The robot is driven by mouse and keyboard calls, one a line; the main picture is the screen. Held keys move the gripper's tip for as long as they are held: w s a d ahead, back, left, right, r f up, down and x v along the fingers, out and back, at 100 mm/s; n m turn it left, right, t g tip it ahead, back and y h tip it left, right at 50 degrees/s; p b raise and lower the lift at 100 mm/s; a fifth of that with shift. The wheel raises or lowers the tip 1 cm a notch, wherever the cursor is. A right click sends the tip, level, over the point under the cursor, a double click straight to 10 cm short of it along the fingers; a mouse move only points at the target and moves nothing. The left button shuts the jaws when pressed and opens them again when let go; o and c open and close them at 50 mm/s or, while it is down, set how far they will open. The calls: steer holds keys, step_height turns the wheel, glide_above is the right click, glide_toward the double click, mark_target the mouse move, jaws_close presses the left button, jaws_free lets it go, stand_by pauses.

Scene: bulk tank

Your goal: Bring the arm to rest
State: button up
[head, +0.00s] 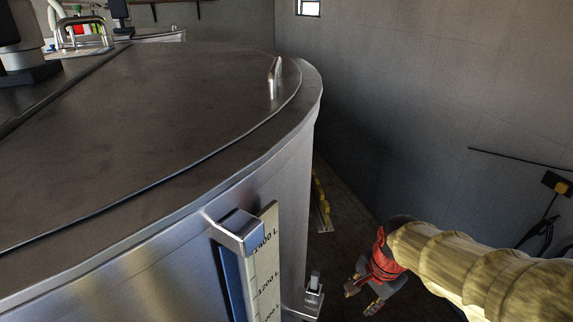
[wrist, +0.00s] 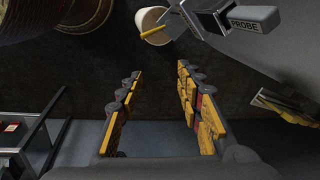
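My gripper (head: 365,290) is at the lower right of the head view, at the end of my yellow-sleeved arm with a red band, beside the tank and apart from it. In the wrist view my gripper (wrist: 158,72) has its two yellow-padded fingers spread wide, with nothing between them. The large steel tank (head: 180,95) fills the left of the head view. Its lid is down and carries a small handle (head: 274,77).
A level gauge (head: 265,265) and bracket stick out from the tank side. The wrist view shows a pale cup (wrist: 153,26), a grey part marked PROBE (wrist: 242,20) and a rack (wrist: 25,140). A cable hangs by a yellow wall box (head: 555,183). Dark floor lies below.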

steer(key=s+r+n+t, duration=0.3)
steer(key=s+r+n, duration=0.7)
steer(key=s, duration=0.4)
steer(key=shift+d+r+n+h, duration=0.3)
steer(key=shift+d+n+h, duration=0.1)
steer(key=shift+n, duration=0.4)
steer(key=shift+a, duration=0.15)
